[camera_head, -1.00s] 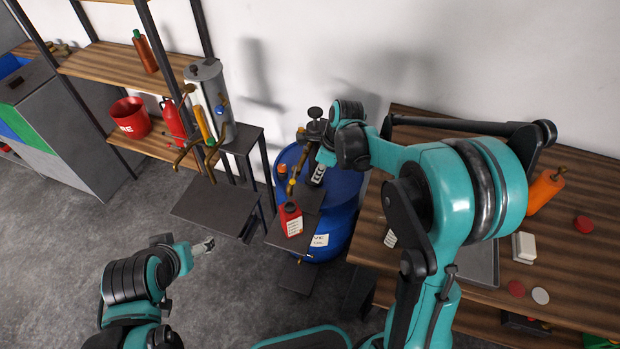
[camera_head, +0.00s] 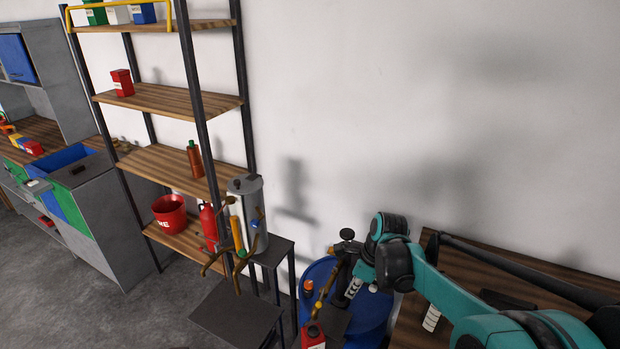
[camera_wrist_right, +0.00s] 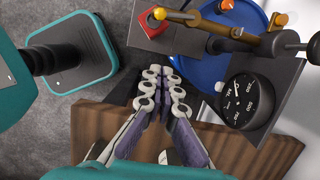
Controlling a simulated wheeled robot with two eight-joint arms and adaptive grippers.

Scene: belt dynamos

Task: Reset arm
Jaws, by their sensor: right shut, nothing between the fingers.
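My right arm comes in from the lower right in the head view. Its gripper (camera_head: 353,289) is above the blue drum (camera_head: 377,318), next to a brass-coloured pipe or lever (camera_head: 325,296). In the right wrist view the gripper (camera_wrist_right: 163,82) has its two pale-tipped fingers together with nothing between them. Below them are the wooden bench edge (camera_wrist_right: 90,130) and grey floor. My left gripper is in neither current view.
A black dial gauge (camera_wrist_right: 246,101) and a red container (camera_wrist_right: 155,22) are close to the right gripper. A grey cylinder (camera_head: 246,212) stands on a small dark table. A shelf rack (camera_head: 170,100) stands left. The wall at upper right is bare.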

